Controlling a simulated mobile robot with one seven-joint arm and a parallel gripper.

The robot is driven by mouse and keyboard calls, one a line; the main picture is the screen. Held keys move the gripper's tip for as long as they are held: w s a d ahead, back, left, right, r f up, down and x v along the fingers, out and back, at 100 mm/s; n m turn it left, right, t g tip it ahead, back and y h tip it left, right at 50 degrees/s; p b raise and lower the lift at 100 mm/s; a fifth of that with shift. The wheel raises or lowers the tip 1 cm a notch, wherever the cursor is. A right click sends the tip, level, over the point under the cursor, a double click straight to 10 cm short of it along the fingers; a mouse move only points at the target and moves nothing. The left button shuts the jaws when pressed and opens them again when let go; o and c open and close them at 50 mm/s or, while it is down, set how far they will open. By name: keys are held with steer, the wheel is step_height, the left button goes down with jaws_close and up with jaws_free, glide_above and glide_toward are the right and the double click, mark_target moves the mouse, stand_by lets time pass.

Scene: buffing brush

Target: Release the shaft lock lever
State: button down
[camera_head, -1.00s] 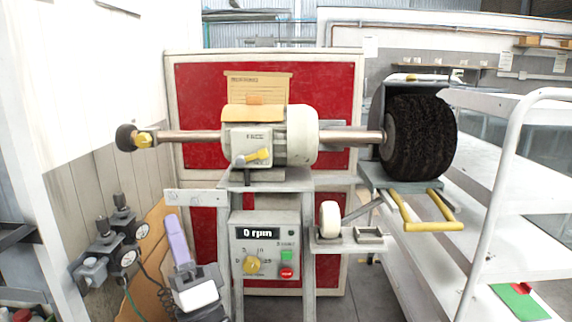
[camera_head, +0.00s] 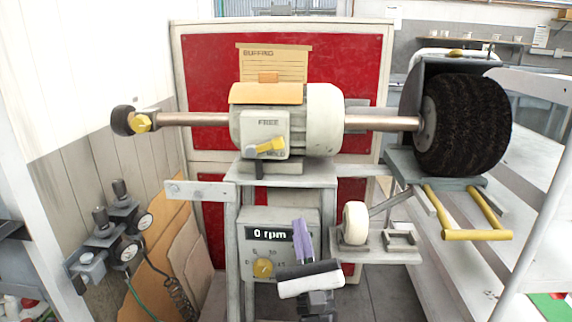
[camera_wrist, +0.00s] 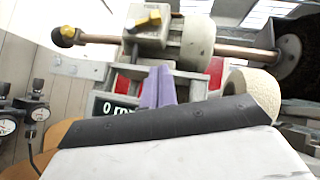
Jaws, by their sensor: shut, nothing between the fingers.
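The yellow shaft lock lever (camera_head: 268,146) sits on a pale plate on the front of the motor housing. FREE is printed above it and what looks like HOLD below. The lever points right and slightly upward. It also shows near the top of the wrist view (camera_wrist: 150,18). My gripper (camera_head: 299,223) has purple fingers, closed together and empty. It is in front of the control box, below and right of the lever, and apart from it. In the wrist view the fingers (camera_wrist: 159,72) point up toward the motor.
The control box (camera_head: 300,215) reads 0 rpm. A large black brush (camera_head: 470,125) is on the shaft's right end, with a yellow handle (camera_head: 475,234) below. A small shelf (camera_head: 375,252) holds a white roller (camera_head: 355,222). Gauges (camera_head: 130,250) stand at left.

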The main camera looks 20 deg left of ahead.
mark_target(264, 148)
steer(key=p+x, duration=0.6)
steer(key=x, duration=0.5)
steer(key=shift+s+r, duration=0.1)
steer(key=shift+s, duration=0.05)
steer(key=shift+s+a+r+p, duration=0.1)
steer(key=shift+r+p, duration=0.35)
steer(key=shift+s+a+r+p, duration=0.1)
steer(key=shift+r+p, duration=0.3)
steer(key=shift+p, duration=0.05)
steer(key=shift+s+a+r+p, duration=0.1)
steer(key=shift+a+r+p, duration=0.2)
steer(key=shift+r+p, duration=0.25)
steer(key=shift+d, duration=0.1)
steer(key=shift+r+n+g+y, duration=0.1)
steer(key=shift+n+g+y, duration=0.2)
steer(key=shift+n, duration=0.2)
